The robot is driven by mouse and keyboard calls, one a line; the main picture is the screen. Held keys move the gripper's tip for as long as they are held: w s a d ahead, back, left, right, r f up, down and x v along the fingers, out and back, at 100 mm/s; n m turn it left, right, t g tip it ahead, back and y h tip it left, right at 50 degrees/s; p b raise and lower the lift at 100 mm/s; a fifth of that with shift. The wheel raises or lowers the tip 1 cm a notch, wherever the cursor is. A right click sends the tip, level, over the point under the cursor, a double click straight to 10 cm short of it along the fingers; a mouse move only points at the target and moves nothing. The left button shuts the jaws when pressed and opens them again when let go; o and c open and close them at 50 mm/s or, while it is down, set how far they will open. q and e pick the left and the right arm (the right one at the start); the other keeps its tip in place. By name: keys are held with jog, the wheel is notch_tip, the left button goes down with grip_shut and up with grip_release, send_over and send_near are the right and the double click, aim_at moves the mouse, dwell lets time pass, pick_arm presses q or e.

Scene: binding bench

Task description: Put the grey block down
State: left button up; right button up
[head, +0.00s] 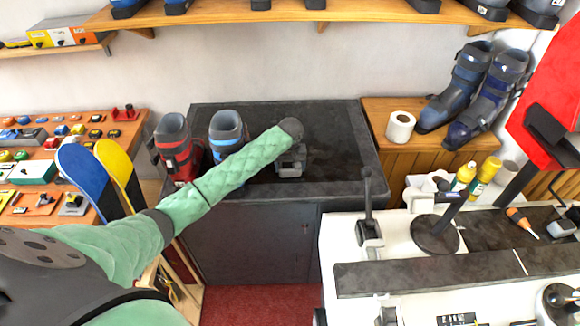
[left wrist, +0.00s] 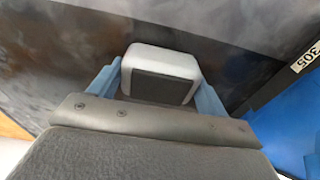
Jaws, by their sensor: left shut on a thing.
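My right gripper is not in view.
A red-black boot (head: 175,150) and a blue-grey boot (head: 227,135) stand at the left of the bench top. A paper roll (head: 400,126) and dark boots (head: 470,92) are on the wooden cabinet to the right. The bench top's back and right are clear.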

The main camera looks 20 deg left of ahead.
pick_arm(q)
jog(key=o, duration=1.1)
jog(key=shift+f, duration=0.1)
jog(key=shift+c, duration=0.2)
